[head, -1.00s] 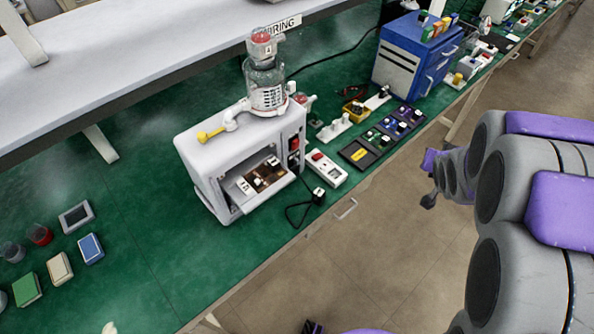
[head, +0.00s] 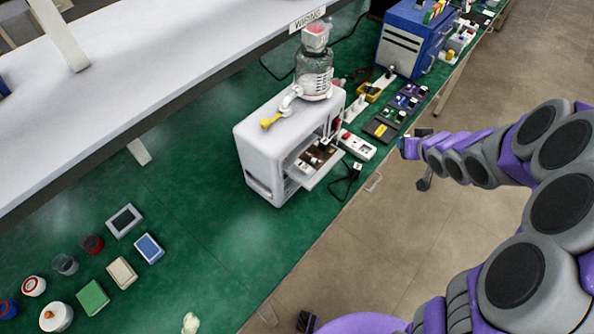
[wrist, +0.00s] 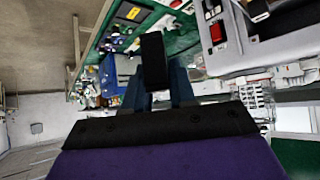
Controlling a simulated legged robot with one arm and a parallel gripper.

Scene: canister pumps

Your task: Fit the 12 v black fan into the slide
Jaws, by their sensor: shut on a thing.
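In the wrist view my gripper (wrist: 158,92) is shut on a dark, flat-sided block that looks like the black fan (wrist: 154,60); no label is readable on it. In the head view my gripper (head: 412,147) is over the aisle, right of the white machine (head: 262,140) and apart from it. The slide (head: 318,163) sticks out of the machine's front, with brown and dark parts and small white pieces on it. Part of the machine with a red switch (wrist: 217,32) and a dark round part show at the wrist view's upper right.
A clear jar (head: 314,72) with a red top stands on the machine. A white box with a red switch (head: 357,145), dark panels (head: 382,128) and a blue cabinet (head: 412,40) line the bench to the right. A white shelf (head: 130,80) overhangs.

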